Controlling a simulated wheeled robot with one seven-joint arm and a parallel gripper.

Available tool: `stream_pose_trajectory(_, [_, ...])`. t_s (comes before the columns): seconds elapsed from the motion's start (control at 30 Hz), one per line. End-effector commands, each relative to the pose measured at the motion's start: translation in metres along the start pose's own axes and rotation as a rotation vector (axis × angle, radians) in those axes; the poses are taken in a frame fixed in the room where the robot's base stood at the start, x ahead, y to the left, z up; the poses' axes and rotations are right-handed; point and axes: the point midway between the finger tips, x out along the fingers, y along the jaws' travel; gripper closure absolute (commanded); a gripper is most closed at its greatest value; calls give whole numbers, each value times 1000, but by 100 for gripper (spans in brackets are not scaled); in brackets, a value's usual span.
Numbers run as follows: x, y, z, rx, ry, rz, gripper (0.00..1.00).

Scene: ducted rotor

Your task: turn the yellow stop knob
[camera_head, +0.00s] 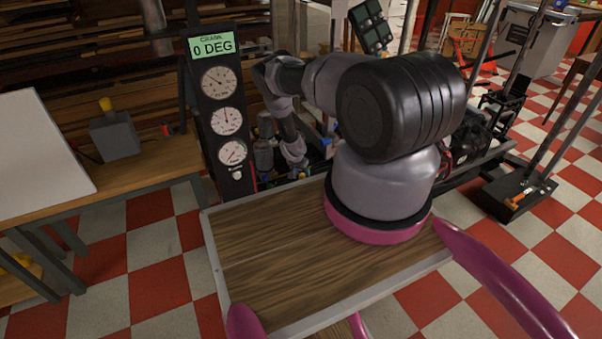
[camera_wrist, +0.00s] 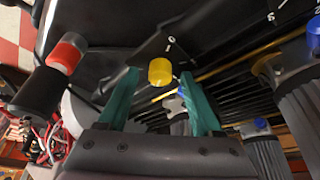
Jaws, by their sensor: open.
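The yellow knob (camera_wrist: 160,71) shows in the wrist view as a short round cap. It sits beside a dark plate (camera_wrist: 150,50) with small white marks. My gripper (camera_wrist: 159,75) has two teal fingers, spread apart, one on each side of the knob in the picture. I see a gap between each finger and the knob; whether the tips reach its depth I cannot tell. In the head view my arm reaches to the machinery behind the gauge panel (camera_head: 224,115), and the knob and fingertips cannot be made out there.
A black handle with a red band (camera_wrist: 67,53) stands left of the fingers. Grey ribbed cylinders (camera_wrist: 313,105) with blue caps lie at right. The panel's display (camera_head: 212,46) reads CRANK 0 DEG. A grey box (camera_head: 115,137) with a yellow top stands on the left bench.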

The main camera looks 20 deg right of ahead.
Motion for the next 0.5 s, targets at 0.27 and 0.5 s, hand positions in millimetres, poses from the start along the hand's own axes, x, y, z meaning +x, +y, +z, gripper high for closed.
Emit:
stream_pose_trajectory(0.27, [-38, -1, -1, 1, 1, -1, 33])
stream_pose_trajectory(0.5, [-84, -1, 0, 0, 0, -1, 33])
